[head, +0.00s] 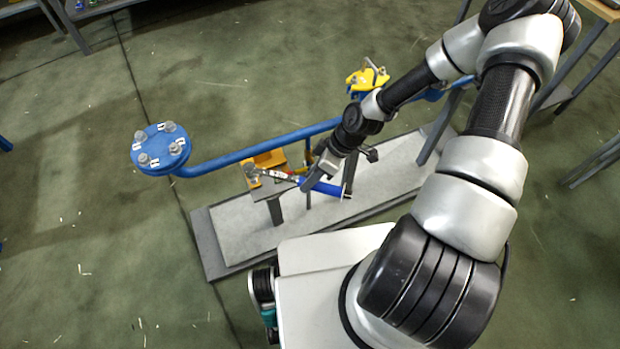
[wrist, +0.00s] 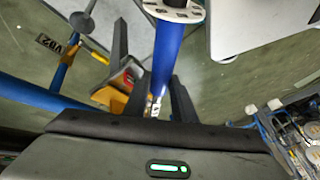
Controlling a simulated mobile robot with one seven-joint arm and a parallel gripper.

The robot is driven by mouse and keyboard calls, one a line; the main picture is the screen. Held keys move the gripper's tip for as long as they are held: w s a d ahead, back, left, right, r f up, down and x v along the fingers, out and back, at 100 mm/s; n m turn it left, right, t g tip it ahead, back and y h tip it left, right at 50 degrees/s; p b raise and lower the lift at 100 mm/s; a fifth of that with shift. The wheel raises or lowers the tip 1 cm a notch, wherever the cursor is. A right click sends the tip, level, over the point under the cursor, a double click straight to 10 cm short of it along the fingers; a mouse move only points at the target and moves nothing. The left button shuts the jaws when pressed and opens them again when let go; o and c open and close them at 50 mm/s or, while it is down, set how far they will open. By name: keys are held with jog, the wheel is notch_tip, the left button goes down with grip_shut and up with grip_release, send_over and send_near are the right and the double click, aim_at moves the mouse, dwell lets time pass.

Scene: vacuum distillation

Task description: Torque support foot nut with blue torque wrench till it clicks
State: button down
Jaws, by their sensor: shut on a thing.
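The blue torque wrench (head: 327,188) lies roughly level over the support in the head view, its silver shaft (head: 277,174) pointing left. Its head end is at the orange-yellow bracket (head: 268,160) on a grey post. My gripper (head: 312,178) is shut on the wrench near the inner end of the blue handle. In the wrist view the blue handle (wrist: 169,50) runs up between the two dark fingers of my gripper (wrist: 152,88). The support foot nut cannot be made out. I cannot tell whether the wrench head sits on it.
A blue pipe (head: 260,147) runs above the bracket to a bolted blue flange (head: 160,148) at left. A yellow part (head: 367,80) stands on the pipe further back. A grey base plate (head: 236,232) carries the supports. Open green floor (head: 90,240) lies to the left.

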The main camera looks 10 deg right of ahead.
jog(key=shift+r+p, duration=1.75)
jog(key=shift+r, duration=0.9)
